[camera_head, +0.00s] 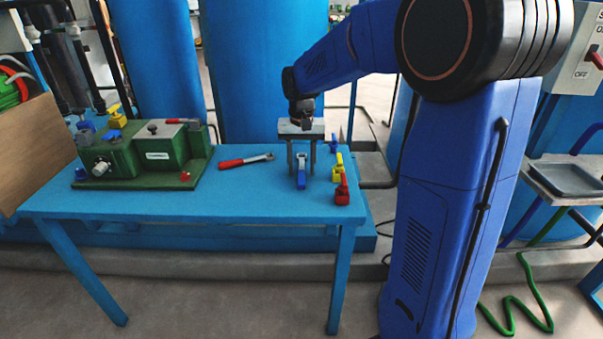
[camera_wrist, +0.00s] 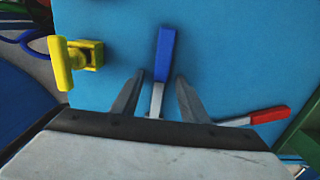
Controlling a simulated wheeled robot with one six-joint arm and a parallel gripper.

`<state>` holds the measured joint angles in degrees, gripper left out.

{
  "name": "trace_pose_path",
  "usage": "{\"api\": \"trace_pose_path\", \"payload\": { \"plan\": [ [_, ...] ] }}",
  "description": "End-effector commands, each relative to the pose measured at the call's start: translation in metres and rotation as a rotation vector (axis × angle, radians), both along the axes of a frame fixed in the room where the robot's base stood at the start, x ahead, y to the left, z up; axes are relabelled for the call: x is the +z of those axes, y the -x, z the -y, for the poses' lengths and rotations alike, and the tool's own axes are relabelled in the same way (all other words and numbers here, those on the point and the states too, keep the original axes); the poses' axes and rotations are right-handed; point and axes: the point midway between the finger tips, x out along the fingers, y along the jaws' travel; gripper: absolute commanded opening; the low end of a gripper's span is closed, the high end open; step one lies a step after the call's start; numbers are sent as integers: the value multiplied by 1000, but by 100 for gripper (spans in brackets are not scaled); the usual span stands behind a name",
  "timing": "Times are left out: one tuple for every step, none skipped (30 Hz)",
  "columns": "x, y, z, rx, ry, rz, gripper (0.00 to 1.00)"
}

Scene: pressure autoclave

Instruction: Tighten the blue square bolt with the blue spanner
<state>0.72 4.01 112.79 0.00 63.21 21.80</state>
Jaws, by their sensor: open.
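The blue spanner (camera_head: 301,182) lies on the blue table, right of its middle, with its blue handle toward the table's front edge. My gripper (camera_head: 301,170) points down over it, open. In the wrist view the blue handle (camera_wrist: 165,55) shows beyond my fingertips (camera_wrist: 160,76), and its metal shank runs between the two fingers without visible contact. The spanner's far end is hidden by the gripper body. On the green machine (camera_head: 154,157) at the table's left are small blue parts, one on its top (camera_head: 113,136); which is the square bolt is too small to tell.
A red-handled spanner (camera_head: 245,161) lies between machine and gripper. A yellow valve-like piece (camera_head: 338,168), a red one (camera_head: 342,190) and a blue one (camera_head: 333,143) stand right of the gripper. The table's front middle is clear. Tall blue tanks (camera_head: 262,70) stand behind.

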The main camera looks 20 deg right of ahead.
Motion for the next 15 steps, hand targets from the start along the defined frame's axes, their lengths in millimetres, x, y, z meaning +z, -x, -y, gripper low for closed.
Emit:
{"api": "trace_pose_path", "payload": {
  "plan": [
    [0, 0, 0, 0, 0, 0, 41],
    [0, 0, 0, 0, 0, 0, 36],
    [0, 0, 0, 0, 0, 0, 26],
    [0, 0, 0, 0, 0, 0, 19],
    [0, 0, 0, 0, 0, 0, 12],
    [0, 0, 0, 0, 0, 0, 2],
    [0, 0, 0, 0, 0, 0, 0],
    [0, 0, 0, 0, 0, 0, 0],
    [0, 0, 0, 0, 0, 0, 0],
    [0, 0, 0, 0, 0, 0, 0],
    [0, 0, 0, 0, 0, 0, 0],
    [0, 0, 0, 0, 0, 0, 0],
    [0, 0, 0, 0, 0, 0, 0],
    [1, 0, 0, 0, 0, 0, 0],
    [1, 0, 0, 0, 0, 1, 0]
  ]
}}
